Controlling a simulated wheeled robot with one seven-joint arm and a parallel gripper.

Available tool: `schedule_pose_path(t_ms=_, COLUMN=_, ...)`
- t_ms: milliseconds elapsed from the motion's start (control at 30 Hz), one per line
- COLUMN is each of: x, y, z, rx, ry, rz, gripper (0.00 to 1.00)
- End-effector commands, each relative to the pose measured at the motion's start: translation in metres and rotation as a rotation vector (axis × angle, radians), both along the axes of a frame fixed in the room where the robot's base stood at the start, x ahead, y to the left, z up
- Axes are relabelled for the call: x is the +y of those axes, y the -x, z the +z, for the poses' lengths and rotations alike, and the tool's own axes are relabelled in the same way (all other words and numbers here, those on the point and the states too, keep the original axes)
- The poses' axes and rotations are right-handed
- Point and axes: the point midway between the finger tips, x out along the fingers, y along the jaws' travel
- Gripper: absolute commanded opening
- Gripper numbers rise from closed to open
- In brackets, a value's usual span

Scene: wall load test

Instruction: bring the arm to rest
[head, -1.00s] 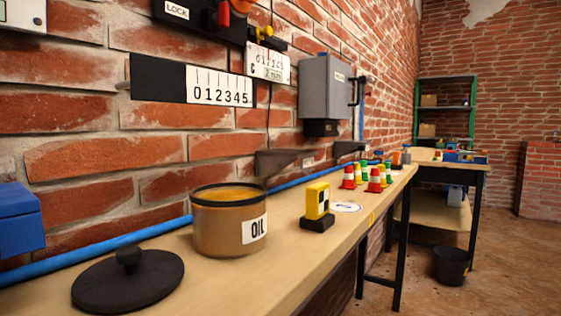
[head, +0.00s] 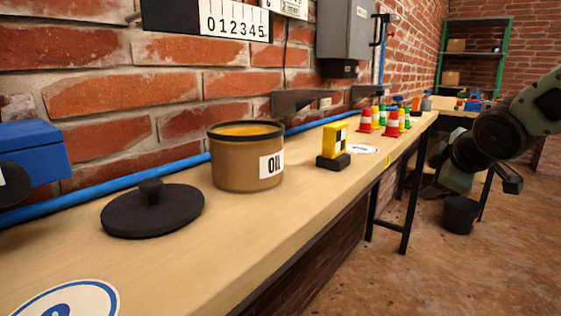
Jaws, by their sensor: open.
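My arm reaches in from the right edge in the head view, over the floor beside the long bench (head: 270,235). My gripper (head: 472,182) is at its end, in front of the far bench's legs and above a dark bucket. One black finger shows clearly on its right side; the other side is dark and hard to make out. The gripper is open, with nothing seen between its fingers. It is apart from the long bench and the things on it.
The bench holds an oil pot (head: 230,170), its black lid (head: 152,208), a yellow block (head: 335,142) on a black base and several small cones (head: 365,121). A blue box (head: 30,160) is at left. A bucket (head: 460,214) stands on the floor. The right foreground floor is clear.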

Motion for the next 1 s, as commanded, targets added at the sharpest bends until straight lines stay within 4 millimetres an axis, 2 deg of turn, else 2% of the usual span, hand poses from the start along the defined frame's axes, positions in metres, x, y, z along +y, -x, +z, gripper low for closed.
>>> schedule_pose_path(t_ms=33, x=-0.005, y=0.022, z=-0.026, rx=0.081, ry=-0.087, rz=-0.106, gripper=0.58)
schedule_pose_path(t_ms=100, x=-0.01, y=0.049, z=-0.055, rx=0.18, ry=-0.198, rz=-0.253, gripper=0.58)
schedule_pose_path(t_ms=200, x=-0.013, y=0.085, z=-0.087, rx=0.292, ry=-0.318, rz=-0.436, gripper=0.58)
schedule_pose_path(t_ms=400, x=-0.013, y=0.147, z=-0.13, rx=0.465, ry=-0.485, rz=-0.75, gripper=0.58)
schedule_pose_path(t_ms=533, x=-0.01, y=0.186, z=-0.15, rx=0.56, ry=-0.566, rz=-0.944, gripper=0.58)
schedule_pose_path(t_ms=600, x=0.017, y=0.19, z=-0.146, rx=0.59, ry=-0.54, rz=-0.869, gripper=0.58)
schedule_pose_path(t_ms=767, x=0.068, y=0.21, z=-0.141, rx=0.665, ry=-0.472, rz=-0.732, gripper=0.58)
schedule_pose_path(t_ms=1000, x=0.135, y=0.262, z=-0.133, rx=0.771, ry=-0.345, rz=-0.515, gripper=0.58)
